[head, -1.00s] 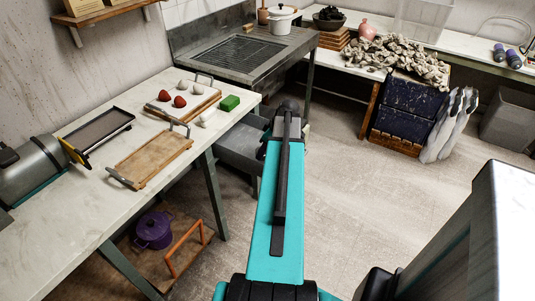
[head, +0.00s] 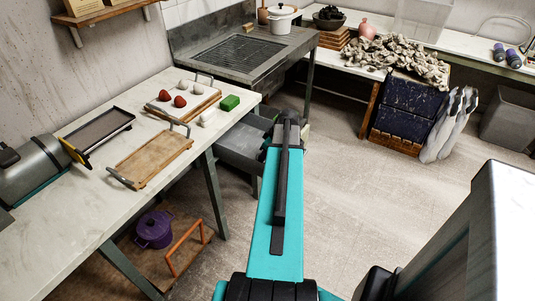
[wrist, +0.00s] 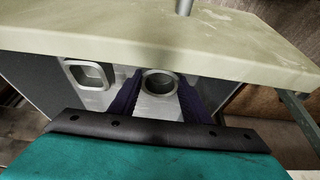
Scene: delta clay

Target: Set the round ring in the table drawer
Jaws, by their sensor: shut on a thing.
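In the wrist view, my gripper (wrist: 159,98) has its two dark purple fingers on either side of the grey round ring (wrist: 160,75) and is shut on it. The ring is over the light grey floor of the open table drawer (wrist: 112,98); I cannot tell whether it touches the floor. A squarish grey ring with rounded corners (wrist: 88,87) is in the drawer to the left, apart from my gripper. In the head view, the grey drawer (head: 238,150) stands open under the table's right side; my arm hides the fingers and round ring.
The pale table top (wrist: 150,42) overhangs the drawer's far part. A purple pot (head: 154,230) stands on the shelf below.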

